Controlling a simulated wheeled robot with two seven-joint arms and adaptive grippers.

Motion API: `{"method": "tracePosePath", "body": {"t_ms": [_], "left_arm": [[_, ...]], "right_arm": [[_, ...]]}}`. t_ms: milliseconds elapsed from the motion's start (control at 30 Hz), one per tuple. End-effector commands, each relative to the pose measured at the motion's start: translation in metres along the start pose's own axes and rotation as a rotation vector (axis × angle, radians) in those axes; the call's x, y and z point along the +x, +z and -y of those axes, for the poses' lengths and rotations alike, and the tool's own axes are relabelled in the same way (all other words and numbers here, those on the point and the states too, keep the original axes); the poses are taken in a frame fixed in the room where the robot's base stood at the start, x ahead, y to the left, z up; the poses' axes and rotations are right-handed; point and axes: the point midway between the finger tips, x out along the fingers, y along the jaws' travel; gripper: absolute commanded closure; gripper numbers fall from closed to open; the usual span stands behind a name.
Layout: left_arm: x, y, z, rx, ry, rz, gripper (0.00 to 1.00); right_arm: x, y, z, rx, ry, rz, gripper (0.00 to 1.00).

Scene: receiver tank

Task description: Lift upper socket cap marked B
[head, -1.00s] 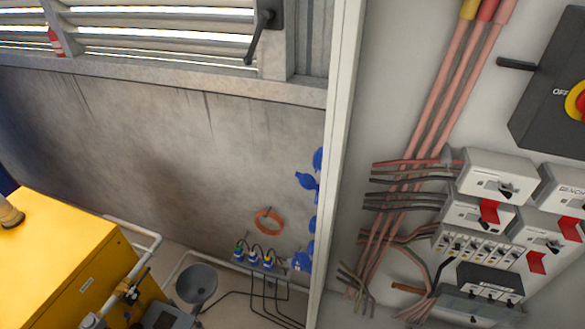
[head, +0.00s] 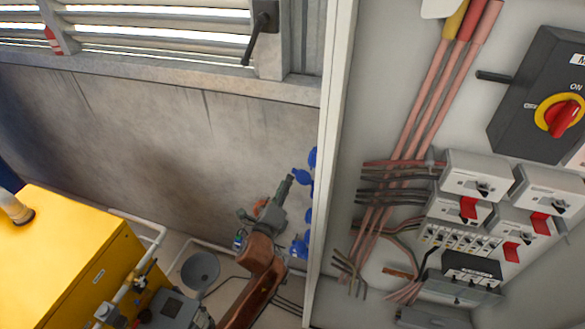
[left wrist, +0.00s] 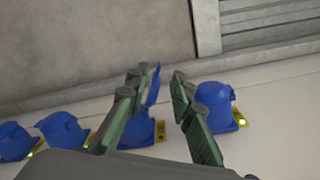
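Blue socket caps line the side of the cabinet; in the head view an upper one (head: 302,177) sticks out to the left, with another (head: 313,158) above it. No letter B is readable. My left gripper (head: 289,182) reaches up from below, its tips close to the left of the upper caps. In the left wrist view the gripper (left wrist: 162,74) has its two green fingers apart. A blue socket (left wrist: 143,130) with a raised flap shows partly behind the left finger; another blue cap (left wrist: 213,100) is just right of the right finger. Contact cannot be told. My right gripper is not in view.
The cabinet's white edge (head: 328,150) stands right beside the gripper. Inside are cables, breakers and a red-yellow switch (head: 562,117). A yellow machine (head: 60,265) and a grey funnel (head: 200,270) are lower left. The wall area left of the gripper is clear.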

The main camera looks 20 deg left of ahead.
Motion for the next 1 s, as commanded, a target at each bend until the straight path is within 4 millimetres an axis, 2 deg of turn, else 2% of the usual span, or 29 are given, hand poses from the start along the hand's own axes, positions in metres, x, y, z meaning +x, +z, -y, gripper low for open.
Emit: {"method": "tracePosePath", "body": {"t_ms": [300, 500, 867, 1000], "left_arm": [[0.047, 0.0, 0.001, -0.001, 0.0, 0.0, 0.78], [0.069, 0.0, 0.0, -0.002, 0.0, -0.001, 0.78], [0.074, -0.001, -0.001, -0.002, 0.0, -0.001, 0.78], [0.073, -0.001, -0.001, -0.002, 0.0, -0.001, 0.88]], "right_arm": [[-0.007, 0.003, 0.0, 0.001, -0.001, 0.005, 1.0], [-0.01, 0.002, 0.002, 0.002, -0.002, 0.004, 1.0], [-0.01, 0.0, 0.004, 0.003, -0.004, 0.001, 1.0], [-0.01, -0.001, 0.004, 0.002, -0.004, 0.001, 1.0]]}}
